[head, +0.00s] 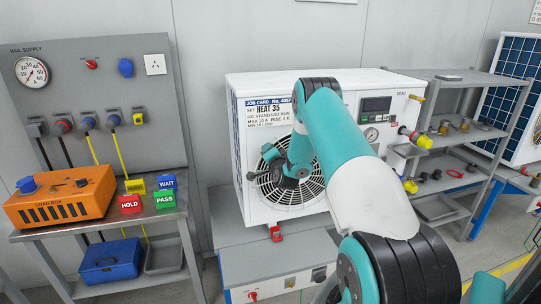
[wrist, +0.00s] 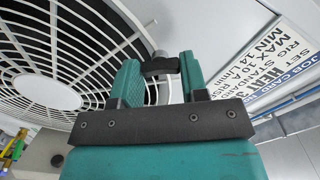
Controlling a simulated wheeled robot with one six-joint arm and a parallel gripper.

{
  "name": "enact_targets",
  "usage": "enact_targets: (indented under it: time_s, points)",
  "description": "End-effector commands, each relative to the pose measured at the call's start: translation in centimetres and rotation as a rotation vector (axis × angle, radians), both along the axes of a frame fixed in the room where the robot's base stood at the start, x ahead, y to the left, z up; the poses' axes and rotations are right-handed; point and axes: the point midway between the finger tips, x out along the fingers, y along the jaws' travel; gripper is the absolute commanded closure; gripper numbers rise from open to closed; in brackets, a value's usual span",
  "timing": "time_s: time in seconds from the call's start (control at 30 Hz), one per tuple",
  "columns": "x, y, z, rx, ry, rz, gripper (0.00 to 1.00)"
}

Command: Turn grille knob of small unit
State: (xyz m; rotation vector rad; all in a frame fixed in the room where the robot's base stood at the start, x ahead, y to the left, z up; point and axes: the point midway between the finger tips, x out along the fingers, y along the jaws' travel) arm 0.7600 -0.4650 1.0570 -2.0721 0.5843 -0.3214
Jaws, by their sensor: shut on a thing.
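In the wrist view the grille (wrist: 60,50) fills the left side, with a pale round hub. My gripper (wrist: 161,72) is shut on the dark grille knob (wrist: 160,65), which sits between its two teal fingers. A grey piece shows just beyond the knob. In the head view my arm crosses the unit's front, and my gripper (head: 270,154) is at the upper left of the grille.
A job card (head: 267,111) is on the unit's upper left front; a display (head: 376,104) and gauge are at its right. At left stand a bench with an orange load box (head: 62,198), coloured blocks and a blue case (head: 110,260). Grey shelves (head: 455,150) with fittings stand right.

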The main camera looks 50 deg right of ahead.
Motion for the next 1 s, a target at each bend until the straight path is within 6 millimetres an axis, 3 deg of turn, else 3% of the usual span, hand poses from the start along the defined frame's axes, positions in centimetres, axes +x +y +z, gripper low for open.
enact_targets:
  time_s: [0.5, 1.0]
  points:
    - [-0.09, -0.11, 0.01, 0.322, -0.196, -0.003, 0.83]
    - [-0.12, -0.14, -0.04, 0.403, -0.248, -0.003, 0.83]
